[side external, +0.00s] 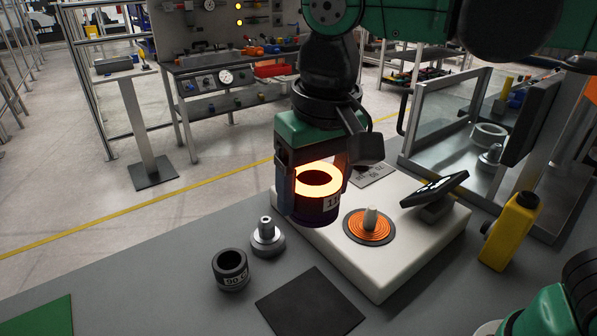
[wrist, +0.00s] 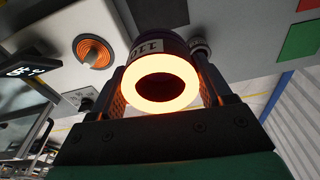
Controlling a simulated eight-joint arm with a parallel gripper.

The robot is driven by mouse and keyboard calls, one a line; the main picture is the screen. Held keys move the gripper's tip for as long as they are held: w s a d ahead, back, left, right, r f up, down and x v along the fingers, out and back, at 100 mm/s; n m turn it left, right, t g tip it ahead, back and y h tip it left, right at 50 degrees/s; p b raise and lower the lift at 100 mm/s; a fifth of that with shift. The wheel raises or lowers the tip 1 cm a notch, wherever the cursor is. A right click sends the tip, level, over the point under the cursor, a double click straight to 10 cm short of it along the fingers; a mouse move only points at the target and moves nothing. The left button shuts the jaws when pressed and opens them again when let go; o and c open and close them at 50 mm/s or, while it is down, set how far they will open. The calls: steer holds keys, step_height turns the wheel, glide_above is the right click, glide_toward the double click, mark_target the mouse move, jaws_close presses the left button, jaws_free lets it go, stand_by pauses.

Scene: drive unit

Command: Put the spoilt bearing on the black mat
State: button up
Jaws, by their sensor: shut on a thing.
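My gripper (side external: 314,200) is shut on a dark ring-shaped bearing (side external: 317,212) whose top face glows bright orange-yellow. Its white label is partly hidden and seems to begin with "11". The wrist view shows the same glowing bearing (wrist: 154,86) between both fingers. It is held upright above the left edge of the white heater unit. The black mat (side external: 310,302) lies flat and bare on the grey bench, in front of the unit and below the gripper. A second dark bearing (side external: 231,269), labelled about "90 C" and not glowing, stands left of the mat.
A metal stepped shaft piece (side external: 267,238) stands behind the second bearing. The white heater unit (side external: 400,245) carries an orange coil (side external: 369,227) with a post and a tilted display. A yellow bottle (side external: 510,232) stands right. A green mat (side external: 42,316) lies front left.

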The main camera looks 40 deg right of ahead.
mark_target(308, 308)
step_height(308, 308, down, 20)
steer(key=shift+r, duration=0.25)
stand_by(0.4)
steer(key=shift+f, duration=0.15)
steer(key=o, duration=1.5)
step_height(308, 308, up, 12)
steer(key=s, duration=0.1)
steer(key=d+t, duration=0.2)
steer(key=d, duration=0.2)
steer(key=w+d+t, duration=0.1)
steer(key=d+t, duration=0.1)
steer(key=d, duration=0.3)
steer(key=d+n+t, duration=0.1)
steer(key=d, duration=0.3)
steer(key=shift+w+d+r+t, duration=0.25)
steer(key=shift+w+t, duration=0.1)
steer(key=shift+t, duration=0.05)
